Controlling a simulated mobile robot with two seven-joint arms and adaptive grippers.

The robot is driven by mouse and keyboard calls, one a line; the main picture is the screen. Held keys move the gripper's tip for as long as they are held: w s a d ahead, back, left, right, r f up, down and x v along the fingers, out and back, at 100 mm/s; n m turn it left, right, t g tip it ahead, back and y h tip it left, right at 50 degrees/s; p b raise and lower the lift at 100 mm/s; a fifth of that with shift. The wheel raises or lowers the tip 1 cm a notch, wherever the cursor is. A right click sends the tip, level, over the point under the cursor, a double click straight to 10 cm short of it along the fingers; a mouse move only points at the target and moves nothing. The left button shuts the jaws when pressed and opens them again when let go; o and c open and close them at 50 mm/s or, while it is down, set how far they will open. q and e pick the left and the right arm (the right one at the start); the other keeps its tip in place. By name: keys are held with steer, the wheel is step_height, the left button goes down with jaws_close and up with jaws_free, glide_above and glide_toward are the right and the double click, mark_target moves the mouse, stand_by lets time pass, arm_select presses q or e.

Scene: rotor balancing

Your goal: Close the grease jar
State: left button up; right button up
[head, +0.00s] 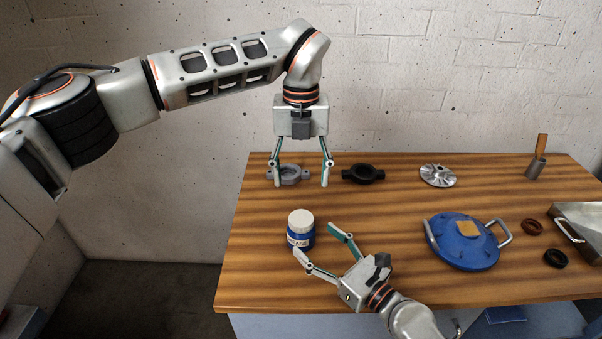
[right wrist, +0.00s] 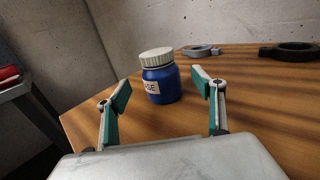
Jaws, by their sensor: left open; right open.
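The grease jar (head: 300,239) is blue with a pale label and stands upright on the wooden table, left of the middle. Its white ribbed lid (head: 300,217) sits on top of it; I cannot tell how tight it is. In the right wrist view the jar (right wrist: 162,86) and lid (right wrist: 156,57) show beyond and between the fingertips. My right gripper (head: 322,240) is open and empty, low beside the jar, with its fingers pointing toward it. My left gripper (head: 301,173) is open and empty, pointing down above the back of the table, behind the jar.
A grey ring part (head: 291,172) and a black ring part (head: 363,174) lie at the back.

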steer(key=shift+v, duration=2.75)
steer(key=shift+d, duration=0.1)
